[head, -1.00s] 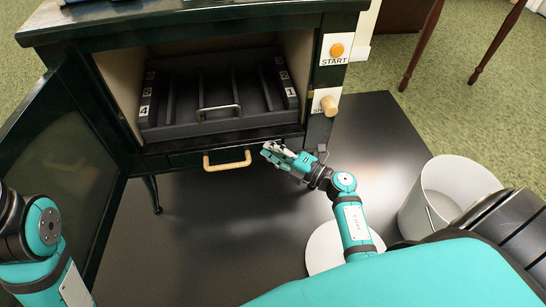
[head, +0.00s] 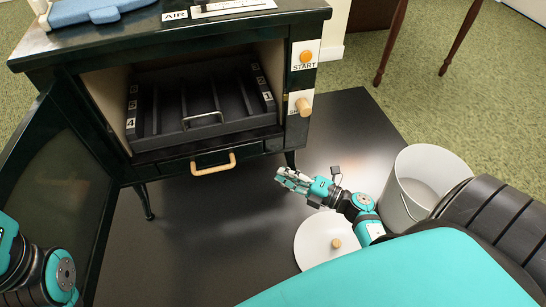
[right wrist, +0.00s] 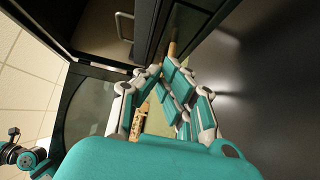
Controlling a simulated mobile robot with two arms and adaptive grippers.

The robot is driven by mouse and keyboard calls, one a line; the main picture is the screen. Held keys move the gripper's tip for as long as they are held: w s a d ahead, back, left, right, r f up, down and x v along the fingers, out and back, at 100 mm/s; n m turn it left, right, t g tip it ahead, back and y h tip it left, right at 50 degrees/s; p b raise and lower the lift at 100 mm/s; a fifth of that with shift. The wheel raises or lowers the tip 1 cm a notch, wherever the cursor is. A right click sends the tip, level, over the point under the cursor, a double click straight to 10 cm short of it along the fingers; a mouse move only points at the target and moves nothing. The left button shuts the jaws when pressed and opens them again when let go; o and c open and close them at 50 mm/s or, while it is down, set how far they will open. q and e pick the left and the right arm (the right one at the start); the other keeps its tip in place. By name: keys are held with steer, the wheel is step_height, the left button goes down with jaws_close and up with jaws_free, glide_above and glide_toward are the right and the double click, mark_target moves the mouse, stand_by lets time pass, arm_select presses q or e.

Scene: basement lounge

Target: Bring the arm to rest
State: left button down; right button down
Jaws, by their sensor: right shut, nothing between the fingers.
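My right arm's gripper (head: 282,176) is shut and empty. In the head view it is over the dark floor mat, in front of and to the right of the stove's lower drawer, and apart from the wooden drawer handle (head: 213,165). Its fingers also show in the right wrist view (right wrist: 168,88), with nothing held between them. My left arm (head: 58,275) comes in at the lower left of the head view; its gripper is out of the picture.
The dark green stove (head: 185,25) has its door (head: 55,185) open at left and a black slotted tray (head: 202,138) inside. A white bucket (head: 405,190) and a round white lid (head: 312,245) are at right.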

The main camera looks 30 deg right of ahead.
steer(key=shift+s+d, duration=0.2)
steer(key=shift+s, duration=0.15)
